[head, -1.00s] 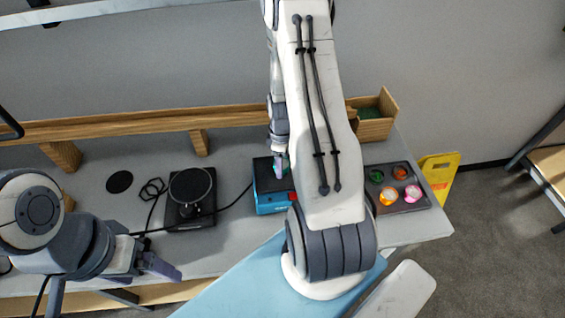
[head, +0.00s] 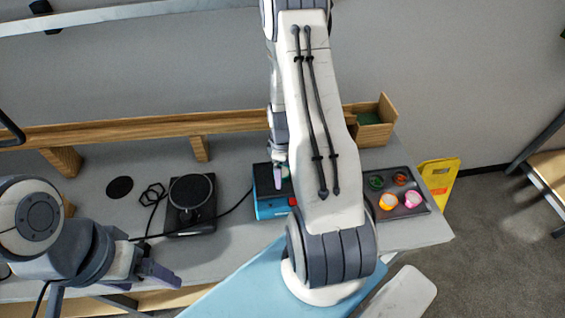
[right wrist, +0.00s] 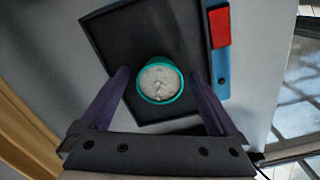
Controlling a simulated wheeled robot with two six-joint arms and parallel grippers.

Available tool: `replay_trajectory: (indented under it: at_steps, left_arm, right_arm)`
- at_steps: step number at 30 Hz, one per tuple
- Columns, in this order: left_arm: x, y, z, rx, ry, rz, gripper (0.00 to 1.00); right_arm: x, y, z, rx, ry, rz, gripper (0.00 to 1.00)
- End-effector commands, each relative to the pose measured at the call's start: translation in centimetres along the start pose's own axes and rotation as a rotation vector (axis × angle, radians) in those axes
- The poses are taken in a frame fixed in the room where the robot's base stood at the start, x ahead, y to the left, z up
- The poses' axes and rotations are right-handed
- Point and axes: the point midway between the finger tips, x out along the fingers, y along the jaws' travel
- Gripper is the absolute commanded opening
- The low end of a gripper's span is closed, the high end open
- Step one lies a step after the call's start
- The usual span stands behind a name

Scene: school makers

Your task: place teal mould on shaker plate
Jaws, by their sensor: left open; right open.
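The teal mould (right wrist: 160,83) is a small round cup with a teal rim and speckled pale grey filling. In the right wrist view it sits upright on the black shaker plate (right wrist: 113,38) of a blue box with a red switch. The blue shaker box (head: 270,208) shows in the head view, partly behind my right arm; the mould is mostly hidden there. My right gripper (right wrist: 160,84) is open, its purple fingers on either side of the mould, apart from it. My left gripper (head: 166,277) is open and empty at the bench's front left.
A dark tray (head: 410,170) with several coloured moulds lies to the right. A black device with a round plate (head: 190,190) stands left of the shaker, with a cable between them. A wooden rail (head: 130,129) and a wooden box (head: 375,132) line the back.

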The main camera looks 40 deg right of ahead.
Motion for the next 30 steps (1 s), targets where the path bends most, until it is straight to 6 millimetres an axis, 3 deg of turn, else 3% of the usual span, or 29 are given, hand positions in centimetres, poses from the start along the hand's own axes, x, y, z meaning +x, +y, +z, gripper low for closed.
replay_trajectory:
  at_steps: [5, 18, 23, 30]
  left_arm:
    - [0.6, 0.0, 0.0, 0.000, 0.000, 0.000, 0.89]
    - [2.0, -0.1, 0.1, 0.001, 0.000, 0.000, 0.89]
    - [2.1, -0.1, 0.1, 0.001, 0.000, 0.000, 0.89]
    - [2.0, -0.1, 0.1, 0.001, 0.000, 0.000, 0.89]
  right_arm:
    - [-2.2, 0.1, -0.1, 0.000, 0.003, 0.006, 0.96]
    - [-10.6, 0.1, 0.0, 0.000, 0.002, 0.005, 0.96]
    - [-11.8, 0.0, 0.0, 0.000, 0.001, 0.001, 0.96]
    - [-12.1, 0.0, 0.0, 0.000, 0.000, 0.000, 0.96]
